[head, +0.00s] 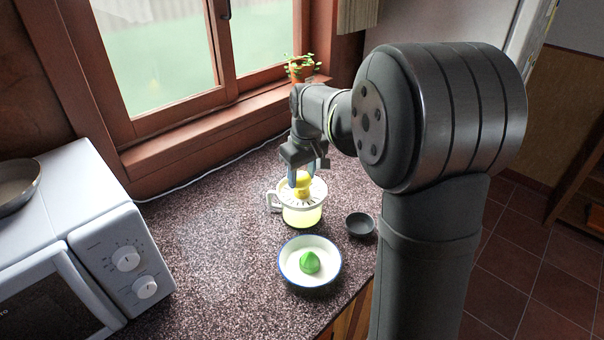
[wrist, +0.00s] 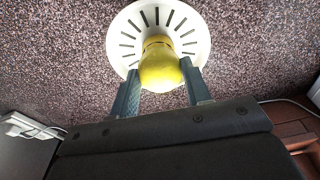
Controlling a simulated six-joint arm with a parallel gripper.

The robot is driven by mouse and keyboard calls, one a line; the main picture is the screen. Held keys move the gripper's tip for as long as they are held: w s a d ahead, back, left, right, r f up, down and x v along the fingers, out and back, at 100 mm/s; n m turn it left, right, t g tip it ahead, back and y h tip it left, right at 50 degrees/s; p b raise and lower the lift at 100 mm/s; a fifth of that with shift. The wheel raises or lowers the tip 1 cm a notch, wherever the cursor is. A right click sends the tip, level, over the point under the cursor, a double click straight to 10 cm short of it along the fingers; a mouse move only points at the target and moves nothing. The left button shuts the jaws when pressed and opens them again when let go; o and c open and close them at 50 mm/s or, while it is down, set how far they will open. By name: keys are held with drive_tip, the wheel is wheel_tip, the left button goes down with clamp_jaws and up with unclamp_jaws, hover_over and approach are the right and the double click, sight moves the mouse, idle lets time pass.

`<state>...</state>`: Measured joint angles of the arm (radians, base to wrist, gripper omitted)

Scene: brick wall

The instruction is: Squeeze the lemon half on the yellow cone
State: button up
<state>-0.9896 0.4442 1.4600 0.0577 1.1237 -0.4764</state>
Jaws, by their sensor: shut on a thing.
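The lemon half (wrist: 160,70) is yellow and sits over the middle of the white slotted juicer top (wrist: 122,35) in the wrist view. My gripper (wrist: 160,82) is shut on it, one finger on each side. In the head view the lemon half (head: 302,180) is above the juicer (head: 302,216), a clear jug with yellow in it and a handle on the left. My gripper (head: 301,178) points down at it.
A white bowl with a blue rim (head: 290,276) holds a green cone-shaped thing (head: 310,262) in front of the juicer. A small dark bowl (head: 360,225) stands to the right. A white microwave (head: 105,235) is at left, a potted plant (head: 300,70) on the sill. The counter's left middle is clear.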

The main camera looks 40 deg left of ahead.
drive_tip(key=shift+f, duration=0.2)
drive_tip(key=shift+d, duration=0.1)
drive_tip(key=shift+r+m, duration=0.1)
drive_tip(key=shift+m, duration=1.5)
drive_tip(key=shift+m+t, duration=0.4)
drive_tip(key=shift+m, duration=1.3)
drive_tip(key=shift+n, duration=1.8)
drive_tip(key=shift+f+n+g, duration=0.2)
drive_tip(key=shift+n+g, duration=0.2)
drive_tip(key=shift+n, duration=1.3)
